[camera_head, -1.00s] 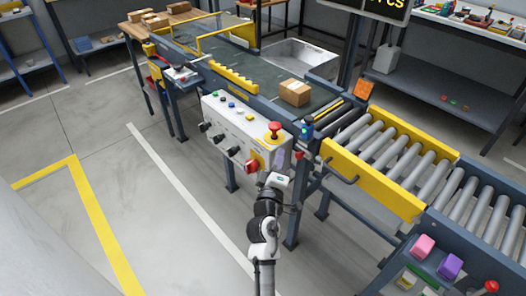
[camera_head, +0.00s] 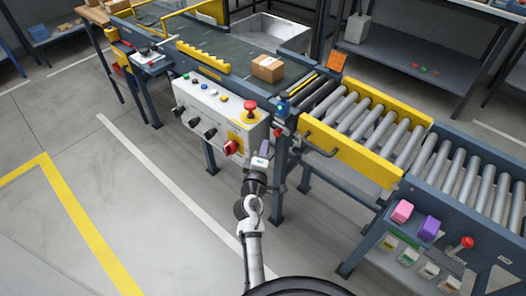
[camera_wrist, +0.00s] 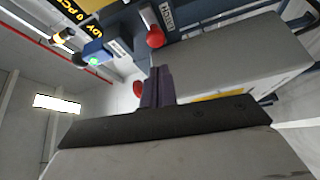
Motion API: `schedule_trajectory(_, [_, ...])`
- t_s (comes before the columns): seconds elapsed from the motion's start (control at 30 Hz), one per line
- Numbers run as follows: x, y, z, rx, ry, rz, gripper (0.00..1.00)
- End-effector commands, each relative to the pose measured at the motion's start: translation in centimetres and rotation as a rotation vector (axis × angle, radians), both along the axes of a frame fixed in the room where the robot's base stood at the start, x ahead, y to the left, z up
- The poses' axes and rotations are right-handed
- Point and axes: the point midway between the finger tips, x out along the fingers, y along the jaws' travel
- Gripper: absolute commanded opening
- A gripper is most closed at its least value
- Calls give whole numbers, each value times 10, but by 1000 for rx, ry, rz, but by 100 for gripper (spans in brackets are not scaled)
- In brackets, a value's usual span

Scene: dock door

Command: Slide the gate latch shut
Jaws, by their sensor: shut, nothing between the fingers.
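The yellow-sided roller gate section (camera_head: 350,150), with a dark bar handle on its front, stands right of the belt conveyor. A small red knob (camera_head: 277,132) sits at its left post, below a blue box; I take it for the latch knob. In the wrist view a red knob (camera_wrist: 155,37) is beside a labelled plate, just beyond my fingertips. My gripper (camera_head: 265,147) is shut and empty, below and slightly left of the knob, apparently apart from it. In the wrist view the closed purple-grey fingers (camera_wrist: 158,72) point toward the knob. The latch's bolt is not clear.
A white control panel (camera_head: 215,118) with a red emergency button (camera_head: 250,106) and a red-yellow switch (camera_head: 233,146) is close left of my gripper. A carton (camera_head: 268,68) rests on the belt. Pink (camera_head: 402,211) and purple (camera_head: 429,228) blocks are at lower right. Floor at left is clear.

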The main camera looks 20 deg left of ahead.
Motion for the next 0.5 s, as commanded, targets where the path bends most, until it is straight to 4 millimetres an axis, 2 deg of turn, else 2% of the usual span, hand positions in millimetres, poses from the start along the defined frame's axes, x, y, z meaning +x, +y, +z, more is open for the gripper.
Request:
schedule_trajectory(0.03, [11, 1, 4, -2, -2, -1, 0])
schedule_trajectory(0.2, [37, 5, 4, -1, -2, -2, 0])
schedule_trajectory(0.5, [58, 9, 4, 0, 0, -1, 0])
